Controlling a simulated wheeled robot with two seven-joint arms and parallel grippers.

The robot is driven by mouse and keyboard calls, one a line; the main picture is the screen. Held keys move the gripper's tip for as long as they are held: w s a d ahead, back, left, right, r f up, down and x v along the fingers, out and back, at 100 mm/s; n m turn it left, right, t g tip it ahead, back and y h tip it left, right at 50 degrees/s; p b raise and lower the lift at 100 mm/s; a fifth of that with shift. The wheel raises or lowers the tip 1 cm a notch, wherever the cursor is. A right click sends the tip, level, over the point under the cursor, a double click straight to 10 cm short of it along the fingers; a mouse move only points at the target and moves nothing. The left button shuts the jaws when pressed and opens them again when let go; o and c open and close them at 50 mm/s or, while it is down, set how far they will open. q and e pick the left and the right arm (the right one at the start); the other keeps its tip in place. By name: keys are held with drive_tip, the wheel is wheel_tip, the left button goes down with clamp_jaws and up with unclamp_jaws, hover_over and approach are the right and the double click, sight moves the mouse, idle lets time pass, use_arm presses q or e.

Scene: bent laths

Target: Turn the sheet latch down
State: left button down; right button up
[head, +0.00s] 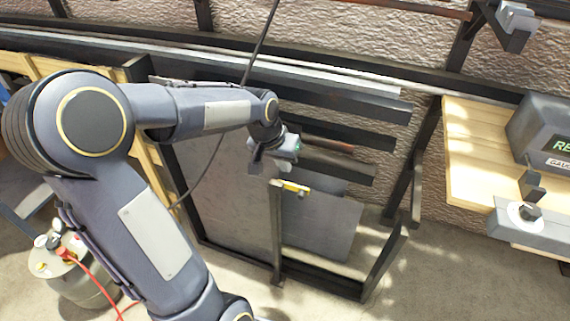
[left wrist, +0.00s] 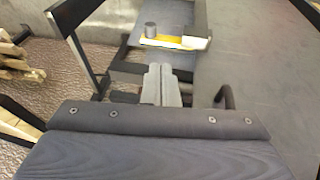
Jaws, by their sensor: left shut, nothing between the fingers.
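The sheet latch (head: 292,187) is a small yellow bar at the top of a dark post of the rack. It lies roughly level, pointing right across the edge of a grey sheet (head: 325,228). My left gripper (head: 281,168) is just above and behind the latch in the head view. Its fingers (left wrist: 161,70) are shut together and empty; I cannot tell whether they touch the latch. My right gripper is not in view.
The dark rack (head: 278,240) holds another large grey sheet (head: 225,190) and several long bars (head: 340,130) behind. A dark cable hangs by my arm. A wooden bench (head: 470,150) with a grey box (head: 545,130) stands right. A tank (head: 80,275) with a red hose stands lower left.

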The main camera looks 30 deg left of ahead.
sight(300, 192)
use_arm(q)
drive_tip(key=x, duration=0.3)
drive_tip(key=b+x, duration=0.1)
drive_tip(key=x, duration=0.2)
drive_tip(key=d+x, duration=0.1)
drive_tip(key=x, duration=0.2)
drive_tip(key=shift+s+f, duration=0.25)
drive_tip(key=shift+s, duration=0.05)
drive_tip(key=shift+d+f, duration=0.25)
drive_tip(key=shift+f, duration=0.1)
drive_tip(key=shift+w+b, duration=0.15)
drive_tip(key=shift+b, duration=0.2)
